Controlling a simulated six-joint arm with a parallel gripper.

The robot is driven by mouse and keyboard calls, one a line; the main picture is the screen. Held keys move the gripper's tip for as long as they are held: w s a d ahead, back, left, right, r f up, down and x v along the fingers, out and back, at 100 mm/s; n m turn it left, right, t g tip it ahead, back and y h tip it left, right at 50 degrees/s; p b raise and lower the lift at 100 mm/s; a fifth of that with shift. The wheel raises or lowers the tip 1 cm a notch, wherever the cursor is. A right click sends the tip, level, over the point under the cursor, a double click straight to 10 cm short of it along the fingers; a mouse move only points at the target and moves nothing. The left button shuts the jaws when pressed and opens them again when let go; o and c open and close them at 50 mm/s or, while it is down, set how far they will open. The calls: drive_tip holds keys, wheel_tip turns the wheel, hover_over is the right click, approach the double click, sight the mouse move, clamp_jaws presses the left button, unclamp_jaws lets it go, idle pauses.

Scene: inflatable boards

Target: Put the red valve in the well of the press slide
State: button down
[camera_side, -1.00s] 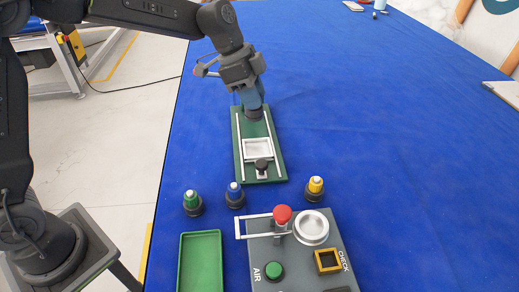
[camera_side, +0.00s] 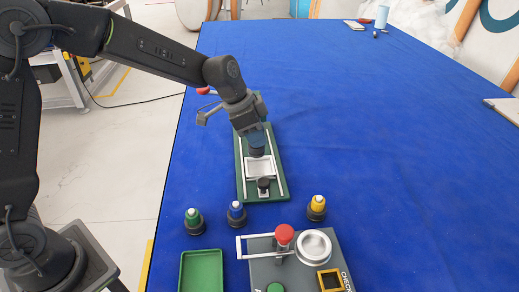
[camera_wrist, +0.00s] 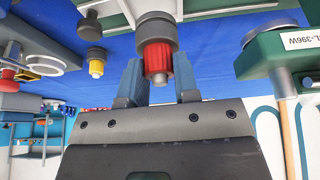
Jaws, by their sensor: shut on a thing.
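The red valve (camera_wrist: 157,58), with its dark round base, is held between the two blue fingers of my gripper (camera_wrist: 160,80) in the wrist view. In the side view my gripper (camera_side: 257,139) points down over the press slide (camera_side: 278,180), a green plate with pale rails. The valve's dark base (camera_side: 257,151) shows under the fingertips, at the far edge of the square silver well (camera_side: 259,169). Its red part is hidden there by the fingers. I cannot tell whether the base touches the slide. A black knob (camera_side: 263,184) stands just nearer than the well.
Green (camera_side: 194,219), blue (camera_side: 236,212) and yellow (camera_side: 317,206) valves stand on dark bases nearer the camera. The blue table is clear to the right.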

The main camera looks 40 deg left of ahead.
sight(260, 150)
drive_tip(key=shift+w+d+f, duration=0.1)
drive_tip(key=shift+d+f, duration=0.1)
drive_tip(key=shift+d, duration=0.2)
drive_tip(key=shift+f, duration=2.05)
drive_tip(key=shift+f, duration=0.15)
drive_tip(key=c, duration=0.9)
unclamp_jaws()
drive_tip(key=shift+o, duration=0.2)
